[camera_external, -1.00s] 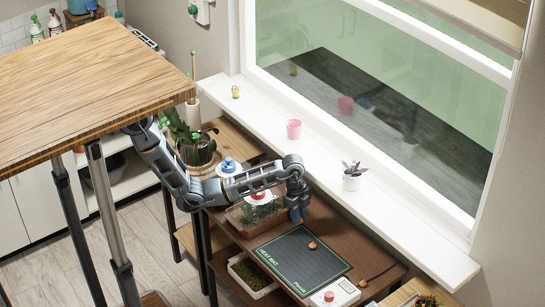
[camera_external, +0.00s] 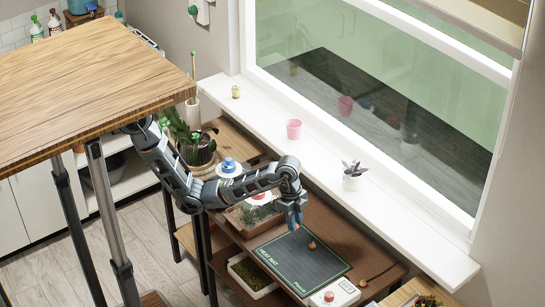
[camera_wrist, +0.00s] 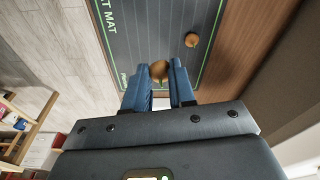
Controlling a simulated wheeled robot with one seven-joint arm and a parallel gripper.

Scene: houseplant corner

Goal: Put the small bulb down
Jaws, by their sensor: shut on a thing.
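My gripper (camera_external: 295,224) hangs over the far left part of the dark heat mat (camera_external: 318,272). Its blue fingers also show in the wrist view (camera_wrist: 160,82), shut on a small brown bulb (camera_wrist: 158,71) at their tips. I cannot tell whether the bulb touches the mat. A second brown bulb (camera_external: 312,246) rests on the mat near its far edge; it also shows in the wrist view (camera_wrist: 192,39), just ahead and right of the held one. A third bulb (camera_external: 361,283) lies on the brown bench right of the mat.
A planted tray (camera_external: 243,222) with a red-topped thing stands left of the mat. A white controller box (camera_external: 336,295) sits at the mat's near right corner. The white windowsill (camera_external: 400,215) holds a pink pot (camera_external: 293,129) and a potted plant (camera_external: 352,180). The mat's middle is clear.

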